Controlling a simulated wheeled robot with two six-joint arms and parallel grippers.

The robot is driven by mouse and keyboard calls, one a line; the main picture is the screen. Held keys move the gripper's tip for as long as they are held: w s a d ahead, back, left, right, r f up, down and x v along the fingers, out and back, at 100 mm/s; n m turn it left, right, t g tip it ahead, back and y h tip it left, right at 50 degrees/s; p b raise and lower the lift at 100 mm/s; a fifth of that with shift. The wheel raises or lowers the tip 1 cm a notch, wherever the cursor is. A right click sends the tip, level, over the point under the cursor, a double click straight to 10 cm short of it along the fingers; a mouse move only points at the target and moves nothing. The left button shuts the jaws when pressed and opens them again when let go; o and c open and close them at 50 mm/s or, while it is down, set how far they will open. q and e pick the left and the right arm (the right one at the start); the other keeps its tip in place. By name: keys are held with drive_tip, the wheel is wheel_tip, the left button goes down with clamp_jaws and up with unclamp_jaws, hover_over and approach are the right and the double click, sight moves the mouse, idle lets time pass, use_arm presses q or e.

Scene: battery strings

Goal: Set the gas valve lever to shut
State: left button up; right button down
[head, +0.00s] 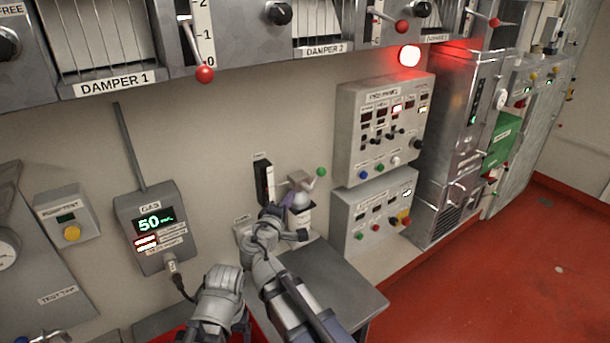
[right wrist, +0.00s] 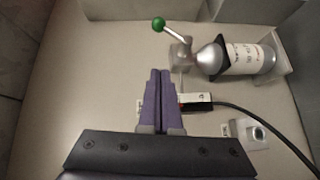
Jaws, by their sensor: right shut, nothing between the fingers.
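The gas valve lever (head: 313,180) has a green ball knob and slants from a small metal valve body on the wall. In the right wrist view the lever (right wrist: 174,34) points up and left from the valve, its green knob (right wrist: 158,24) at the end. A silver gas bottle (right wrist: 245,58) with a white label joins the valve and also shows in the head view (head: 301,215). My right gripper (right wrist: 159,72) has its purple fingers together and empty, apart from the lever, below it in the wrist view. My left gripper is not in view.
A black switch box (head: 263,181) is on the wall by the valve. A gas meter (head: 150,228) reads 50. Control boxes (head: 384,128) stand to the right, under a lit red lamp (head: 409,55). A grey table (head: 340,285) is below. A black cable (right wrist: 270,122) runs beside the fingers.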

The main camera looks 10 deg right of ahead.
drive_tip(key=s+d+r+b+x, duration=0.1)
drive_tip(key=d+x, duration=0.1)
drive_tip(key=x, duration=1)
drive_tip(key=shift+d+f, duration=0.35)
drive_tip(key=shift+f, duration=0.05)
drive_tip(key=shift+w+r, duration=0.1)
drive_tip(key=shift+w, duration=0.05)
